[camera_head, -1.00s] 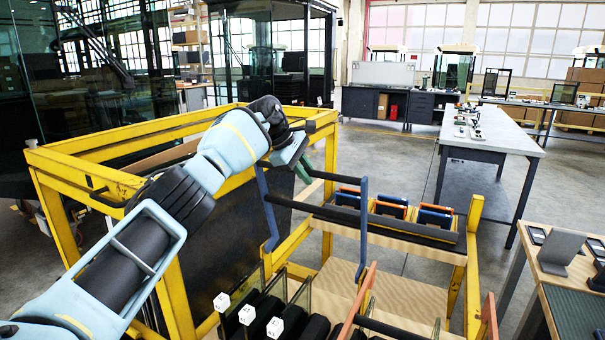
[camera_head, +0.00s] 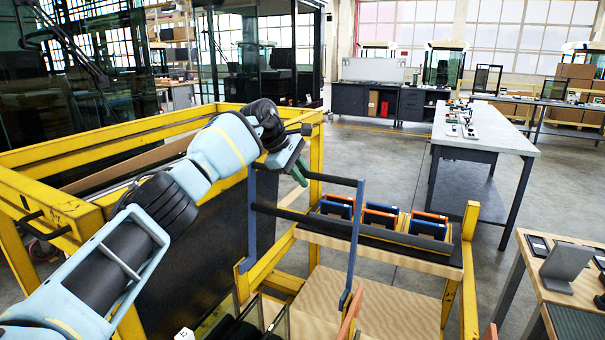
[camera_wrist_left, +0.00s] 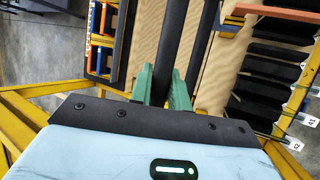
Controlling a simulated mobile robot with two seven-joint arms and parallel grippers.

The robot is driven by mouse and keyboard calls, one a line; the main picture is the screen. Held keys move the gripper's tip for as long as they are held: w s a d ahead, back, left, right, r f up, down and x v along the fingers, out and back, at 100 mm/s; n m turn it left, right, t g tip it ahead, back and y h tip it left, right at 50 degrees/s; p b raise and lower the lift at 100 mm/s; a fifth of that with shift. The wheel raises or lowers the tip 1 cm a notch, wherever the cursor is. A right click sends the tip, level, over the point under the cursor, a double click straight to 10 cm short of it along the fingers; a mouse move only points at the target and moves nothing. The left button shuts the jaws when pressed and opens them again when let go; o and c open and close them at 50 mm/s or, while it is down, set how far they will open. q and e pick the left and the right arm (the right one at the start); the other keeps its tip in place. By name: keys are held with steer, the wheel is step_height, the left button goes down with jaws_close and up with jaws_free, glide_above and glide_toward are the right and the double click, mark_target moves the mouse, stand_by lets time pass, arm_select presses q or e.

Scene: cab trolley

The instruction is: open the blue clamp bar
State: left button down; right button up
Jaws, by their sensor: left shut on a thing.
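The blue clamp bar (camera_head: 354,240) is a blue-grey frame of two uprights joined by dark crossbars, above the yellow trolley (camera_head: 470,265). Its uprights lean slightly, tops to the right in the head view. My left gripper (camera_head: 298,172) reaches in from the left and is at the frame's upper crossbar. In the left wrist view, its green fingers (camera_wrist_left: 163,88) are on both sides of a dark bar (camera_wrist_left: 173,35) and shut on it. The exact contact is partly hidden by the gripper. My right gripper is not in view.
A rack (camera_head: 400,238) with blue-and-orange boxes (camera_head: 381,215) lies behind the frame. An orange bar (camera_head: 350,318) stands near the front. A dark panel (camera_head: 190,235) is at the left. A wooden table (camera_head: 565,285) is at right; floor lies between it and the trolley.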

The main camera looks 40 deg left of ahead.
arm_select(q)
steer(key=shift+w, duration=0.2)
stand_by(0.3)
steer(key=c, duration=1.3)
jaws_free()
steer(key=shift+v, duration=3.95)
steer(key=shift+f, duration=0.1)
